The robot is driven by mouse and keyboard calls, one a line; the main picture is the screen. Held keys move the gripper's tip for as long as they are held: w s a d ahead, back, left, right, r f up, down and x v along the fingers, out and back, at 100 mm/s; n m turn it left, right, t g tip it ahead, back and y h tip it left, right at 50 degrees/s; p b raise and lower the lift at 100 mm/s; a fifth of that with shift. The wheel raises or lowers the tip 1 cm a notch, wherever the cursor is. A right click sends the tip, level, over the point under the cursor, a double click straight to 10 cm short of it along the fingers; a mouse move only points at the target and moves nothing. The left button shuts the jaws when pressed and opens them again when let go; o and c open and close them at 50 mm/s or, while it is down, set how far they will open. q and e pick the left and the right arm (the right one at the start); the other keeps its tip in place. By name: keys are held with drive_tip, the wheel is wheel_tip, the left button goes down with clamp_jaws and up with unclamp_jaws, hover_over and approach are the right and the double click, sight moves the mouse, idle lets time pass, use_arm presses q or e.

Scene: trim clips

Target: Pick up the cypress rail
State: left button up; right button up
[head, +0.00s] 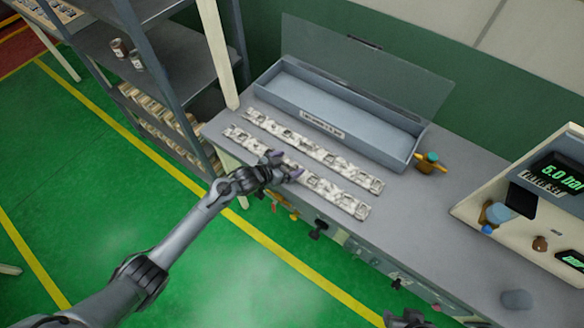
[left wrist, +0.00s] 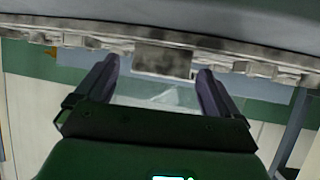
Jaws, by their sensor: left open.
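Two long, pale, mottled rails lie on the grey bench in the head view, a back rail (head: 318,152) and a front rail (head: 337,194), roughly parallel. I cannot tell by look which one is the cypress rail. My left gripper (head: 287,166) is open at the middle of the front rail and hides part of it. In the left wrist view, a rail (left wrist: 258,68) crosses the top, with a plain block (left wrist: 163,60) on it between the open fingertips. I cannot tell whether the fingers touch it. A dark part at the bottom edge looks like my right gripper (head: 404,319); its jaws are unclear.
A long grey-blue open tray (head: 270,97) with a clear raised lid stands behind the rails. A scale with green digits (head: 558,172) and a grey cup (head: 516,299) are at right. Shelving (head: 185,50) stands left.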

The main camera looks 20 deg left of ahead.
use_arm(q)
drive_tip(key=shift+c, duration=0.3)
drive_tip(key=c, duration=1.2)
drive_tip(key=shift+c, duration=0.4)
drive_tip(key=shift+r, duration=0.1)
